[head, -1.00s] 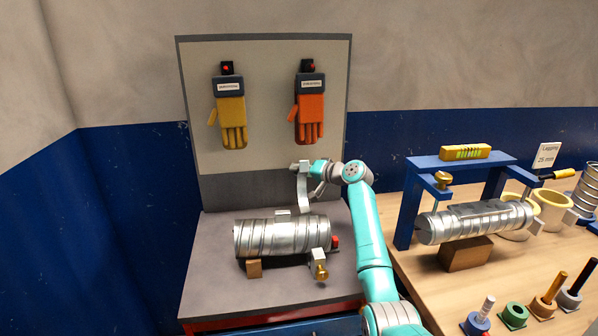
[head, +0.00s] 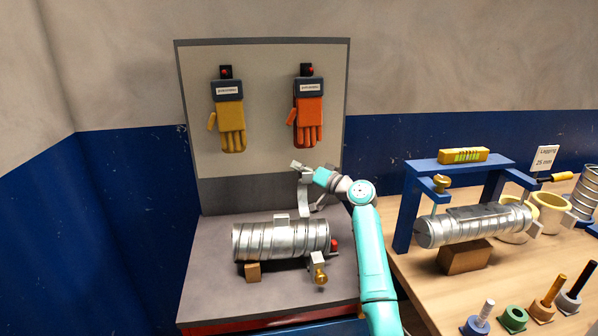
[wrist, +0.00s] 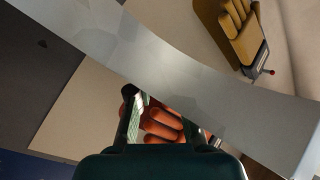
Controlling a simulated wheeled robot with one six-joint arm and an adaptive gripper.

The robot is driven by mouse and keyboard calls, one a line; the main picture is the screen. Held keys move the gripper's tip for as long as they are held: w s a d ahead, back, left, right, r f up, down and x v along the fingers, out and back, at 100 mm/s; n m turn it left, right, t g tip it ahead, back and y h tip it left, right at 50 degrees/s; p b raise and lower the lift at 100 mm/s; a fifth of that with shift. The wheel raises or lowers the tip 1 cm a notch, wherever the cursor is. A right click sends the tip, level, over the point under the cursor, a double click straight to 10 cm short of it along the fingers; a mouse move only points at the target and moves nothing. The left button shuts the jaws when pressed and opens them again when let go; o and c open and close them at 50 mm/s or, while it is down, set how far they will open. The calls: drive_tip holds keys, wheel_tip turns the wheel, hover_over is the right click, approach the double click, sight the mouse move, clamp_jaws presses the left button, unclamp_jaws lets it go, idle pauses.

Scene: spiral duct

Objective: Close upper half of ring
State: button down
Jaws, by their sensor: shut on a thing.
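The spiral duct (head: 278,240), a ribbed silver cylinder, lies on its side on the grey bench. The upper half of the ring (head: 305,197), a curved grey band, stands raised behind the duct's right end. My gripper (head: 305,171) is at the band's top end and shut on it. In the wrist view the band (wrist: 165,65) crosses in front of my gripper (wrist: 165,118), hiding much of its fingertips. A lug (head: 317,261) with a brass knob (head: 320,275) is at the duct's front right. The lower half of the ring is hard to make out.
A yellow glove (head: 230,125) and an orange glove (head: 308,122) hang on the back board. A wooden block (head: 252,272) is under the duct's left. On the right table, a blue frame (head: 403,220) stands over another duct (head: 470,224).

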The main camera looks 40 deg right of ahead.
drive_tip(key=shift+s+a+r+n+t, duration=0.45)
drive_tip(key=shift+s+a+n+t, duration=0.05)
drive_tip(key=shift+s, duration=0.25)
drive_tip(key=c, duration=1)
unclamp_jaws()
drive_tip(key=shift+c, duration=0.2)
wheel_tip(320, 180, up, 10)
drive_tip(key=shift+r, duration=0.1)
